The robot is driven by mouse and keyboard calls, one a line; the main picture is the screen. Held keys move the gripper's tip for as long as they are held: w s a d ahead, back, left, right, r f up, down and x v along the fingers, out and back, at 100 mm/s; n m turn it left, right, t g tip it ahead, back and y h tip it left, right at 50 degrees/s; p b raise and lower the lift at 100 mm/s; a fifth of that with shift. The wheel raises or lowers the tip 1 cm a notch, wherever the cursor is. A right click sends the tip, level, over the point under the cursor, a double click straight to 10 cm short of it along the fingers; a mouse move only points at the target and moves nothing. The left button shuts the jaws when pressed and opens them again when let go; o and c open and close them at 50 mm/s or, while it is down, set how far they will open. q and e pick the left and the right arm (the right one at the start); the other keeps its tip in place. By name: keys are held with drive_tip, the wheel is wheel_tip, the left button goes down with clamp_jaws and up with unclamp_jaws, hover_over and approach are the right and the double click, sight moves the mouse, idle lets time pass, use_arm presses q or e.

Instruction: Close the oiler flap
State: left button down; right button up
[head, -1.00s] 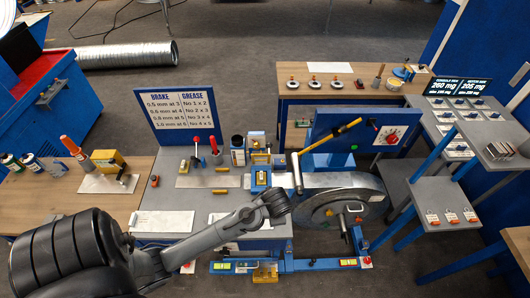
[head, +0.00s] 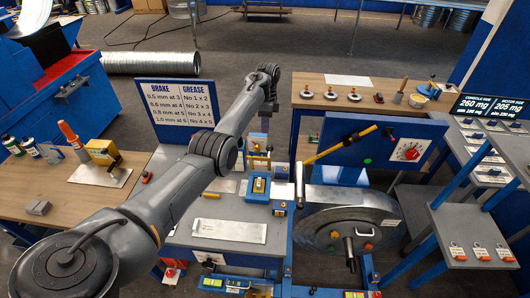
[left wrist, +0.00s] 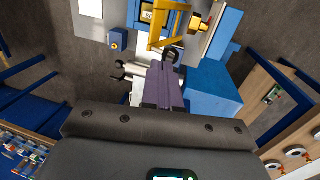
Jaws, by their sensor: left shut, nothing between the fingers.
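My left gripper (head: 263,124) is in the head view, above the back of the grey bench, with its fingers pointing down. Its purple fingers (left wrist: 163,88) are together and empty in the left wrist view. Below it in the head view are small blue-and-yellow fittings (head: 259,160) and a blue block with a yellow top (head: 258,187). I cannot tell which part is the oiler flap or how it stands. The left wrist view shows a yellow bracket (left wrist: 181,22) and a blue housing (left wrist: 211,86) beyond the fingers. My right gripper is not in view.
A blue panel with a yellow-handled lever (head: 340,143) and a grey round drum (head: 345,222) stand right of the bench. A brake and grease sign (head: 176,103) stands behind the bench. A white sheet (head: 229,231) lies at the bench front.

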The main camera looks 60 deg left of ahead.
use_arm(q)
wheel_tip(320, 180, down, 10)
drive_tip(key=s+d+p, duration=0.1)
drive_tip(key=shift+s+d+r, duration=0.2)
drive_tip(key=shift+d+r, duration=0.05)
drive_tip(key=shift+d, duration=0.15)
idle(0.5)
